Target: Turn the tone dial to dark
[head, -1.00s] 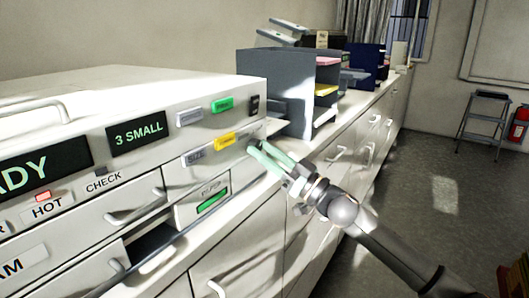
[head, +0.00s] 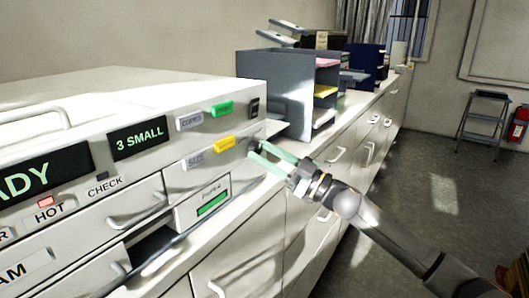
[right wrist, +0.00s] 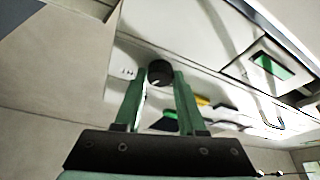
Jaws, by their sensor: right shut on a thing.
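The copier-like machine (head: 190,88) stands on the counter at the left of the head view. A dark round dial (right wrist: 160,72) with a small pale mark on its lower edge sits on the machine's front in the right wrist view. I take it to be the tone dial. A small label lies left of it there, too blurred to read. My right gripper (head: 258,151) is at the right end of the machine's front panel. Its green fingers (right wrist: 160,80) are on either side of the dial, shut on it. In the head view the fingers mostly hide the dial. My left gripper is not in view.
Near the dial are a yellow button (head: 225,143), a green button (head: 222,109) and a dark switch (head: 254,107). A paper drawer (head: 203,203) is below. A grey tray organizer (head: 275,85) stands behind the machine. The floor at right is open.

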